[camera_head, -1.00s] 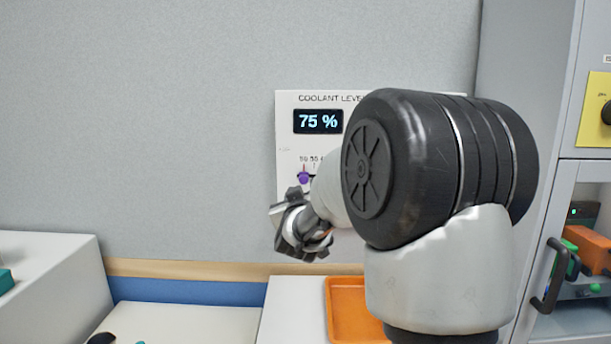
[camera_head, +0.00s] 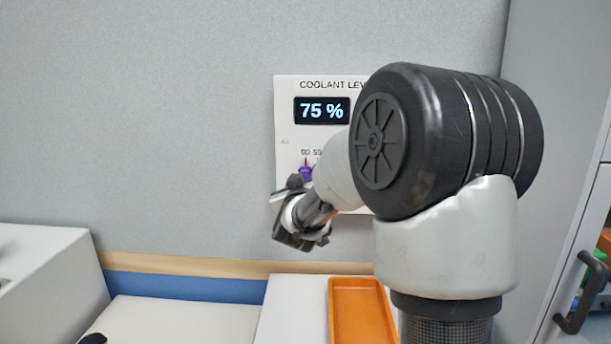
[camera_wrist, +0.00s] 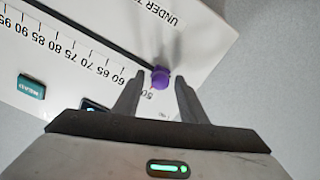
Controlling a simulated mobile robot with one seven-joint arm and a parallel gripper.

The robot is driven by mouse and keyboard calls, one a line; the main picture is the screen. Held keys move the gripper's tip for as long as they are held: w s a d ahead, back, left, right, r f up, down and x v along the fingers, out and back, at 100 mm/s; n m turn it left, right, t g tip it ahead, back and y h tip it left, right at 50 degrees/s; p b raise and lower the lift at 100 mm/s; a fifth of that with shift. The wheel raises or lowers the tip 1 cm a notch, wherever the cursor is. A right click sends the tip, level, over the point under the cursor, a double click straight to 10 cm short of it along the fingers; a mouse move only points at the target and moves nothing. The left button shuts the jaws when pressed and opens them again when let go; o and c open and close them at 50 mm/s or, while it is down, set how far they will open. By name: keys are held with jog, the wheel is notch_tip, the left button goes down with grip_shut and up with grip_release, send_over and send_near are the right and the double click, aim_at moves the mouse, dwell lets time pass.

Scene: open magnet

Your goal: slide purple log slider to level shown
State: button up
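A white coolant level panel (camera_head: 285,130) is on the wall, and its display (camera_head: 321,111) reads 75 %. The purple slider knob (camera_head: 305,173) is just above my gripper (camera_head: 300,184) in the head view. In the wrist view the purple knob (camera_wrist: 160,77) sits on the dark slot (camera_wrist: 95,40), near the 50 end of a scale that runs up to 95 at left. My gripper (camera_wrist: 158,80) is open, with one fingertip on each side of the knob and small gaps showing. My arm hides the right part of the panel in the head view.
A small green tag or button (camera_wrist: 31,88) is on the panel near the scale. Below the panel, an orange tray (camera_head: 360,310) is on a white surface (camera_head: 292,310). A grey cabinet with a dark handle (camera_head: 575,300) stands at right. The wall at left is bare.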

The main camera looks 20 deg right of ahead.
grip_shut()
jog(key=shift+d, duration=0.1)
